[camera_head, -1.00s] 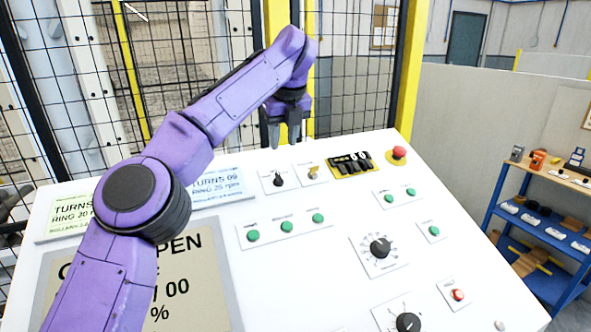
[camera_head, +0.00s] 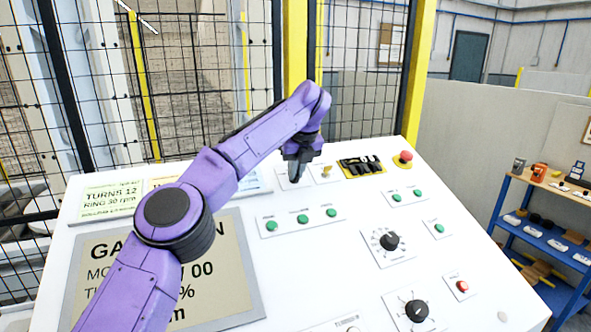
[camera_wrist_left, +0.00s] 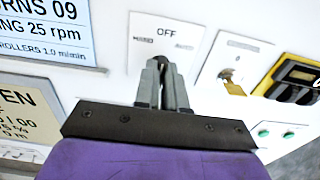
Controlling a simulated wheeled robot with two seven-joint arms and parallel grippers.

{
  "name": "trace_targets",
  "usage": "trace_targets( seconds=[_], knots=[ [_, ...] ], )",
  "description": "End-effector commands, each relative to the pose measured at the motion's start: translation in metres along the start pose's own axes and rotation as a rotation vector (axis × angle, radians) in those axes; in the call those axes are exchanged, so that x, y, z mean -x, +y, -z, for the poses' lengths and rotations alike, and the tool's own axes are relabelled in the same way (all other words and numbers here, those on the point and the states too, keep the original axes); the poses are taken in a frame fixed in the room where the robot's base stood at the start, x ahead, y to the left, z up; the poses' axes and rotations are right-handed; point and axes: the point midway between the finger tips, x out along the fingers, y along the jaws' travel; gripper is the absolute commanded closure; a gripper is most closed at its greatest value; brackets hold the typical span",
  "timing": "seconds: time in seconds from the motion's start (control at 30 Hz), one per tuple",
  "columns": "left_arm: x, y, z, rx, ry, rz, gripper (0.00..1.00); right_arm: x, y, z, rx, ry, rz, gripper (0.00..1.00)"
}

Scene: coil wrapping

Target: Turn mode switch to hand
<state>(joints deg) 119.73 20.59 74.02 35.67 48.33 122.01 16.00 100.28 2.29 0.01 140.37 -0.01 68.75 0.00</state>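The mode switch plate (camera_wrist_left: 163,42) shows in the left wrist view, with OFF at the top and fainter labels to its left and right. In the head view the plate (camera_head: 283,184) is partly covered by my left gripper (camera_head: 294,177). My left gripper (camera_wrist_left: 166,82) is down at this plate, its fingers close together with a dark bit between them, which looks like the black switch knob. The knob is mostly hidden, so its pointing direction cannot be told. My right gripper is not in view.
Just right of the plate is a key switch (camera_wrist_left: 231,82), then a yellow-framed block of black switches (camera_head: 361,167) and a red emergency button (camera_head: 405,157). Green buttons (camera_head: 302,219) and a dial (camera_head: 390,241) lie nearer. Mesh fencing stands behind the panel.

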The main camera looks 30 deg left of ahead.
Motion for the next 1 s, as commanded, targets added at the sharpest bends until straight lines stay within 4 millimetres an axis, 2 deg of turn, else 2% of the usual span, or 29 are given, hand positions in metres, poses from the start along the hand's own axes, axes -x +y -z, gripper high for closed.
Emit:
trace_targets(
  seconds=[0.37,1.0],
  knots=[
    [-0.001,0.0,0.0,0.07,-0.004,0.001,1.0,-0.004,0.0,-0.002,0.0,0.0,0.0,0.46],
    [-0.001,0.002,0.0,0.572,-0.005,0.017,1.0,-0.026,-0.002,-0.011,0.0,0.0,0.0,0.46]
  ],
)
